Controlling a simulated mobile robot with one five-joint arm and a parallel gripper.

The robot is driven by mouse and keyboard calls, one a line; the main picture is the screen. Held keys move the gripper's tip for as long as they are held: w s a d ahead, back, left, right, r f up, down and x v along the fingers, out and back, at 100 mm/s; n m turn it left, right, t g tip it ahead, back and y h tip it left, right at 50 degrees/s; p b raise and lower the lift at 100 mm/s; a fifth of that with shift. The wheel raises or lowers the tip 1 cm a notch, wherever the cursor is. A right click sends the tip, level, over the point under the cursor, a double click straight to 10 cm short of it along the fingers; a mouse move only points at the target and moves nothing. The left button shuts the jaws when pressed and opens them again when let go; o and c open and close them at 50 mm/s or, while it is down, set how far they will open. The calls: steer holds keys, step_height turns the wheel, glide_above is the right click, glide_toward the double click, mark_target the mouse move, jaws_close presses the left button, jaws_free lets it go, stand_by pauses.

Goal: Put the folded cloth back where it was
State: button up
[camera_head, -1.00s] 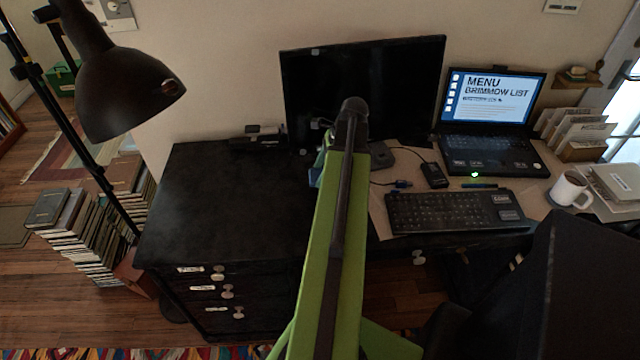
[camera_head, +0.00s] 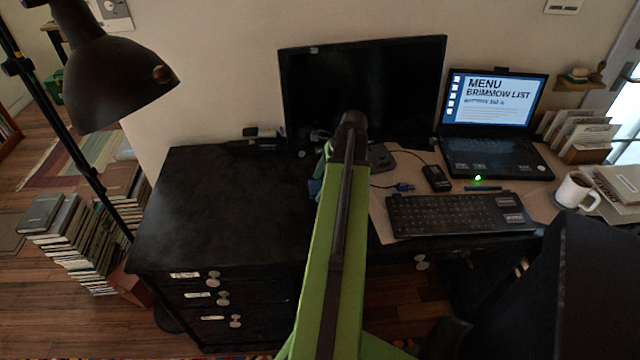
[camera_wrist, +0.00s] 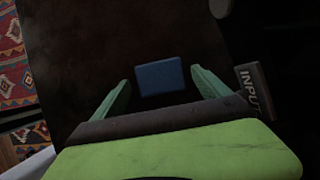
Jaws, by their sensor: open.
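The folded cloth (camera_wrist: 160,77) shows in the wrist view as a small dark-blue rectangle on the dark desk top. My gripper (camera_wrist: 160,84) is open, with one green finger on each side of the cloth and a visible gap to each. I cannot tell how high the fingers are above the desk. In the head view, a small blue patch (camera_head: 314,188), probably the cloth, shows at the left edge of my green arm. My arm hides the rest of it and most of my gripper there.
The black desk top (camera_head: 225,205) is clear left of my arm. A tag reading INPUT (camera_wrist: 254,90) stands close right of my gripper. A monitor (camera_head: 360,95) stands behind; a keyboard (camera_head: 455,215), laptop (camera_head: 493,150) and mug (camera_head: 574,190) are right. A lamp (camera_head: 120,75) overhangs the left.

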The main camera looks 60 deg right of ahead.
steer(key=p+v, duration=1.1)
steer(key=v, duration=0.1)
steer(key=shift+r, duration=0.1)
